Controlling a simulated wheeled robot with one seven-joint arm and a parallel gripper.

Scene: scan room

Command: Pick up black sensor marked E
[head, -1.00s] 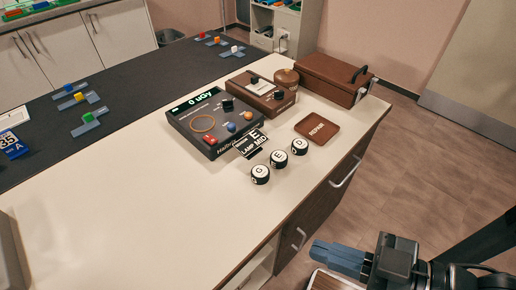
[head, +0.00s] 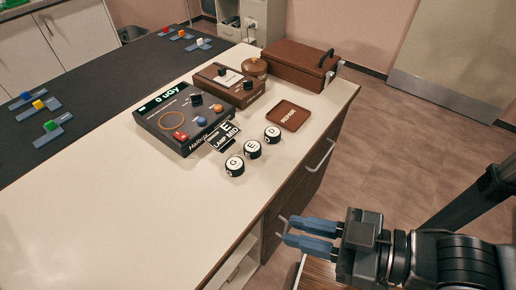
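The black sensor marked E (head: 252,149) is a short black cylinder with a white top, standing on the cream counter (head: 120,215). It is the middle one of three alike in a slanted row, between sensor G (head: 234,166) at lower left and sensor D (head: 272,134) at upper right. My gripper (head: 290,233) is at the lower right, past the counter's front edge. Its two blue fingers point left and are apart, with nothing between them. It is well away from the sensors.
A dark meter box (head: 184,118) reading 0 uGy stands behind the sensors, with a card marked E, LAMP MID (head: 223,136) at its front. A brown REPAIR tray (head: 289,115) lies right of them. A brown case (head: 301,66) stands farther back. The counter's near left is clear.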

